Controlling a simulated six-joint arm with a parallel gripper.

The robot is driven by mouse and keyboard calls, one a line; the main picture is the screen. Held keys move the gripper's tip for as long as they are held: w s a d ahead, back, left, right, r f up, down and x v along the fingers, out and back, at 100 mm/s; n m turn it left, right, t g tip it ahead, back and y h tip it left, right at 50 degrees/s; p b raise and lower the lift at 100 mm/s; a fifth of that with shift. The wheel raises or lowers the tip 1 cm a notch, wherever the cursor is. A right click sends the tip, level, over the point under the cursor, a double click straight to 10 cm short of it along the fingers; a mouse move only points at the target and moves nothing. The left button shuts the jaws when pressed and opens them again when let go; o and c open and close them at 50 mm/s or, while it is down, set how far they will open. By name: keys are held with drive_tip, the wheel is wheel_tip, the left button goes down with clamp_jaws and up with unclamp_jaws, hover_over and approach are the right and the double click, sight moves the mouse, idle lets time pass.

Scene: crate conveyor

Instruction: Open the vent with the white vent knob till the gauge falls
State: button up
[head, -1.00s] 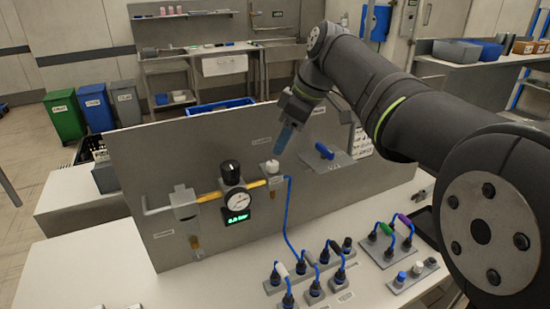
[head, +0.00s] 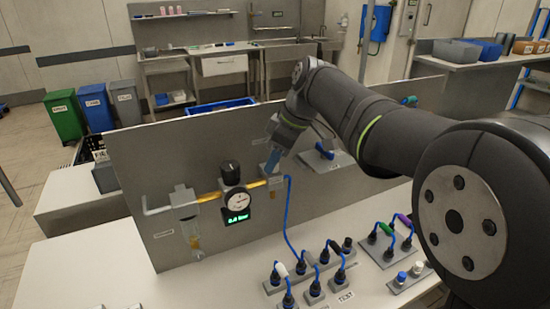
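The white vent knob, on the pipe fitting at the right end of the brass pipe, is hidden behind my gripper. My gripper (head: 272,162) points down at that place, its blue fingertips overlapping the knob's spot just above the grey fitting (head: 276,182). The fingers are seen side-on, so I cannot tell whether they are open or shut, or touch the knob. The round gauge (head: 239,201) sits on the pipe below a black knob (head: 230,172). Its green digital display (head: 237,218) is lit, but its digits are too small to read surely.
A grey upright panel (head: 150,180) stands behind the pipe. A blue hose (head: 287,215) runs from the fitting to sockets (head: 290,285) on the white table. A blue-handled valve (head: 325,152) is right of my gripper. The table's left front is clear.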

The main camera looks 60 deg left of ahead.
drive_tip(key=shift+m, duration=0.3)
drive_tip(key=m, duration=0.2)
drive_tip(key=m+t+y, duration=0.1)
drive_tip(key=m, duration=0.1)
drive_tip(key=shift+s+d+t, duration=0.1)
drive_tip(key=shift+s+t, duration=0.05)
drive_tip(key=shift+t, duration=0.15)
drive_tip(key=m+t, duration=0.1)
drive_tip(key=m, duration=0.3)
drive_tip(key=shift+s+m+t, duration=0.1)
drive_tip(key=shift+m+t, duration=0.3)
drive_tip(key=m+t, duration=0.1)
drive_tip(key=m, duration=0.3)
drive_tip(key=shift+s+t, duration=0.1)
drive_tip(key=shift+t, duration=0.3)
drive_tip(key=shift+m+t+h, duration=0.4)
drive_tip(key=shift+m+t, duration=0.2)
drive_tip(key=shift+m, duration=1.6)
drive_tip(key=o, duration=1)
drive_tip(key=shift+s, duration=0.1)
